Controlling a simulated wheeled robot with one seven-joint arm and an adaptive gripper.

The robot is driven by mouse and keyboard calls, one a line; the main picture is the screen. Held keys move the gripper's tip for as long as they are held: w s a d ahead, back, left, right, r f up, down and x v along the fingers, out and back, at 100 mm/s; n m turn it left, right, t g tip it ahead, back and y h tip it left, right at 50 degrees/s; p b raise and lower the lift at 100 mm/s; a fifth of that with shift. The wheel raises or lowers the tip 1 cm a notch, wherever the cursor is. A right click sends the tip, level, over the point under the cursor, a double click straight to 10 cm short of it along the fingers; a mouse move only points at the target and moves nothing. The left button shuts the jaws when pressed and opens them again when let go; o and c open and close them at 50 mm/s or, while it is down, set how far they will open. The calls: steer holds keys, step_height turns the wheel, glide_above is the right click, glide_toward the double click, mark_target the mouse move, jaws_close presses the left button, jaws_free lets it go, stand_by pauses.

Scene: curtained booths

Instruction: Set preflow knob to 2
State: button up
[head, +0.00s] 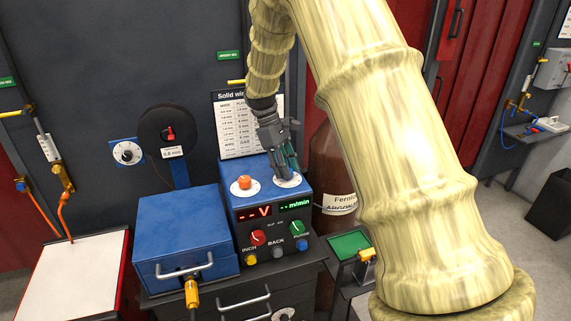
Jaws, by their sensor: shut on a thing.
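My gripper (288,170) reaches down to the top right of the blue welding machine (225,200). Its fingers are shut over the middle of a white round dial (291,184), around a knob that they hide. I cannot read the dial's numbers or where its pointer stands. An orange knob (244,182) sits on a second white dial to the left. On the front are a red knob (258,237) and a green knob (297,227). No label reading preflow is legible, so I cannot tell from print which knob it is.
A blue box (186,232) with a handle stands left of the machine. A brown gas cylinder (325,165) stands close on the right, and a settings chart (236,125) behind. A small green-topped stand (349,245) is at the front right. My arm covers much of the right side.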

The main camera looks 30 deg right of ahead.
steer(key=m+y+p, duration=0.1)
steer(key=m, duration=0.2)
steer(key=m+y+p, duration=0.1)
steer(key=m, duration=0.2)
steer(key=shift+d, duration=0.2)
steer(key=shift+m, duration=0.3)
steer(key=o, duration=1)
steer(key=v, duration=1.2)
steer(key=shift+w+d, duration=0.2)
steer(key=shift+d, duration=0.1)
